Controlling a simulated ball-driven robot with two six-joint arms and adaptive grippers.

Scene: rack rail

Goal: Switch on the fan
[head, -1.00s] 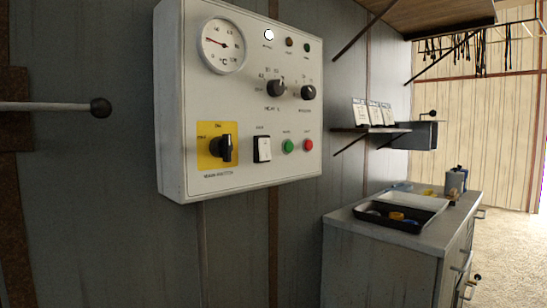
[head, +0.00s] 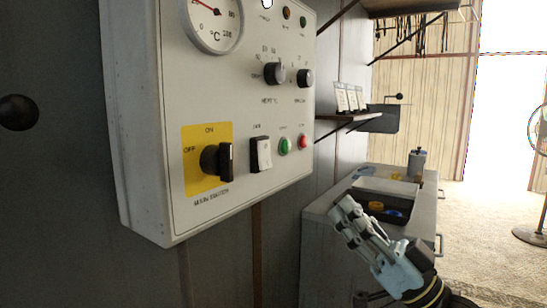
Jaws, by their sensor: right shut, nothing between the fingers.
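A white rocker switch (head: 261,153) in a dark frame sits low on the grey control panel (head: 160,60). The small label above it is hard to read, perhaps "FAN". To its left is the black main rotary knob (head: 219,160) on a yellow ON/OFF plate; its grip stands upright. A pedestal fan (head: 528,236) is cut off by the right edge, its cage only partly visible. My right gripper (head: 343,215) is shut and empty, low and to the right of the panel, clear of it, with its fingers pointing up and left. My left gripper is out of view.
Green (head: 285,146) and red (head: 303,142) buttons sit right of the rocker, with two black dials above. A cabinet (head: 330,240) with trays stands behind my right gripper. A small shelf (head: 348,121) is beyond the panel. A black ball-ended lever (head: 18,112) is at left.

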